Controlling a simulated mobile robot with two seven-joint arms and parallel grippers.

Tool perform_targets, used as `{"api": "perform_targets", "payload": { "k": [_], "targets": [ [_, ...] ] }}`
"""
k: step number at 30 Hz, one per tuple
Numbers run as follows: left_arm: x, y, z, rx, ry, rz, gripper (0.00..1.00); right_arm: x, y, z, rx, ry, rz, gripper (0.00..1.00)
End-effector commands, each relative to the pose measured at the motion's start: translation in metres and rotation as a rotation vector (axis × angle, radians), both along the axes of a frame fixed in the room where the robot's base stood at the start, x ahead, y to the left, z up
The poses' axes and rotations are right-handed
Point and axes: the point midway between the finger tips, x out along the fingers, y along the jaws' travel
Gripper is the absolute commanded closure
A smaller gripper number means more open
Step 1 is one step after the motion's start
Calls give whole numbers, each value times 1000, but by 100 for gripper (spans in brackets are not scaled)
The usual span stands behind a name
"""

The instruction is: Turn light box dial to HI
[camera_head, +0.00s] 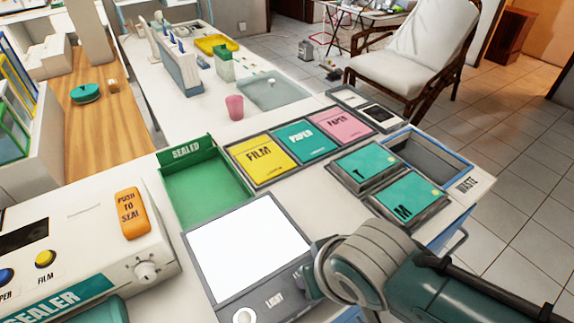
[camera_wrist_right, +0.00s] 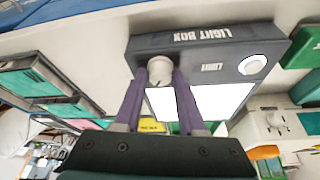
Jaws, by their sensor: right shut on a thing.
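The light box (camera_head: 192,272) has a grey frame and a bright white lit panel (camera_head: 245,245). In the right wrist view the light box (camera_wrist_right: 205,42) appears upside down, with its "LIGHT BOX" lettering at the top. My right gripper (camera_wrist_right: 160,75) has its two purple fingers shut on a pale round dial (camera_wrist_right: 160,68) on the box's front strip. A white round button (camera_wrist_right: 252,64) beside the "LIGHT" label is apart from the fingers; it also shows in the head view (camera_head: 243,316). In the head view my right wrist hides the dial and fingertips. The dial's setting is not readable. My left gripper is out of view.
A green "SEALED" tray (camera_head: 205,190) stands behind the light box. The sealer (camera_head: 85,250) is at the left.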

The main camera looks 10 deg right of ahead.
Motion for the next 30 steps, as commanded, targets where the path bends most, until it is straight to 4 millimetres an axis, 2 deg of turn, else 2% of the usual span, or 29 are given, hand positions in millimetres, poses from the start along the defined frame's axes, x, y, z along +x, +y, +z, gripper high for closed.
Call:
{"api": "perform_targets", "payload": {
  "k": [18, 19, 27, 30],
  "targets": [
    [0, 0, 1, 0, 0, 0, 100, 0, 0, -1, 1, 1, -47, 100],
    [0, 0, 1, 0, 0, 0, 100, 0, 0, -1, 1, 1, -47, 59],
    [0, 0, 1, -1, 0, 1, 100, 0, 0, 0, 0, 1, -45, 31],
    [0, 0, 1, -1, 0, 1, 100, 0, 0, 0, -1, 0, -46, 31]
  ]
}}
